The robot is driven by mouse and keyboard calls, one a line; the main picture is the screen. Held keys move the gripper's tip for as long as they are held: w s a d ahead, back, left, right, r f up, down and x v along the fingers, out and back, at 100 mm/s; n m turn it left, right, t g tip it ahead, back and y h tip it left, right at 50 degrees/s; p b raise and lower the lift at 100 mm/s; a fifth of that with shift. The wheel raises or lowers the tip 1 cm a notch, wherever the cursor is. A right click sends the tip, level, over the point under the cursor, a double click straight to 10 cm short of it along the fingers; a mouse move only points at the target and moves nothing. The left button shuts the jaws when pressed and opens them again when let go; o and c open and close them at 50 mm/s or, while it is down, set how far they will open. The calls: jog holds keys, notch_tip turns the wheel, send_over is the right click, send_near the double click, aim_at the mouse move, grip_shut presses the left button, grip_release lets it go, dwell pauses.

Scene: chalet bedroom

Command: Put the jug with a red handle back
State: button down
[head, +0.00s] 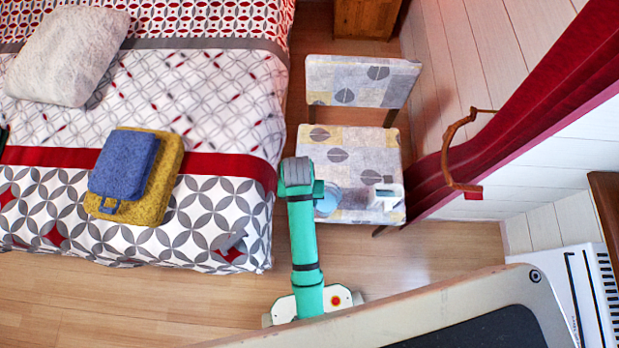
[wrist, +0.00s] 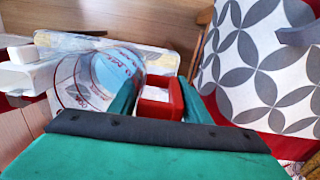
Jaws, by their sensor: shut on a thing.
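The jug (wrist: 88,88) has a clear body with red print, a pale blue round area and a red handle (wrist: 173,107). In the wrist view the handle lies between the two fingers of my gripper (wrist: 160,100), which is shut on it. In the head view the jug (head: 328,202) shows as a bluish round shape beside the end of my arm, over the front of the patterned chair's seat (head: 350,150). My arm hides the fingers and the handle there. I cannot tell whether the jug touches the seat.
A small white object (head: 387,190) is at the chair's front right; it also shows in the wrist view (wrist: 22,55). The bed (head: 180,225) is on the left, with folded blue (head: 125,165) and yellow (head: 170,170) cloths. A red curtain (head: 520,100) hangs right. Wooden floor lies in front.

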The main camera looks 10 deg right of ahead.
jog(key=w+d+f, duration=0.1)
jog(key=w+f, duration=0.2)
jog(key=w, duration=0.1)
jog(key=w+d+f, duration=0.1)
jog(key=w+f, duration=0.2)
jog(key=w, duration=0.1)
jog(key=w+d+f, duration=0.1)
jog(key=w+f, duration=0.2)
jog(key=w, duration=0.1)
jog(key=shift+w+f, duration=0.1)
jog(key=shift+f, duration=1.5)
jog(key=shift+f, duration=0.1)
jog(key=c, duration=1)
grip_release()
jog(key=r, duration=1.2)
jog(key=shift+a+r, duration=0.1)
jog(key=shift+a, duration=0.1)
